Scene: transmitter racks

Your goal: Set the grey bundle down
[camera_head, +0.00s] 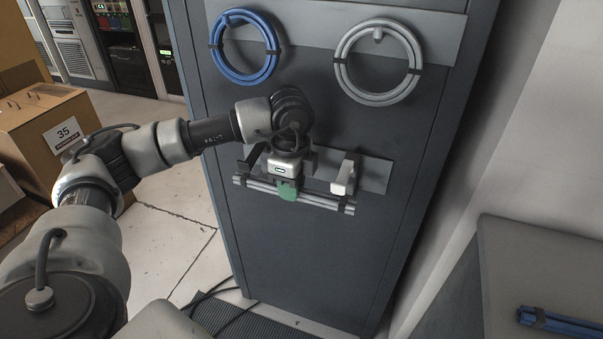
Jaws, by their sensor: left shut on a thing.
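The grey bundle (322,200) is a set of thin grey rods with dark ties near its ends. It lies roughly level, its right end slightly lower, in front of a light plate (374,174) on the dark cabinet's side. My left gripper (288,190), with green fingertips, is shut on the bundle near its middle and hides part of it. A white bracket (345,174) juts from the plate above the bundle's right part. A dark bracket (254,156) shows at the left. I cannot tell whether the bundle touches either bracket. My right gripper is not in view.
A blue coil (273,57) and a grey coil (415,72) hang on the cabinet (300,255) above. A blue bundle (562,324) lies on a grey surface (535,260) at lower right. Cardboard boxes (40,140) stand at left. Dark cables lie on the floor by the cabinet's foot.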

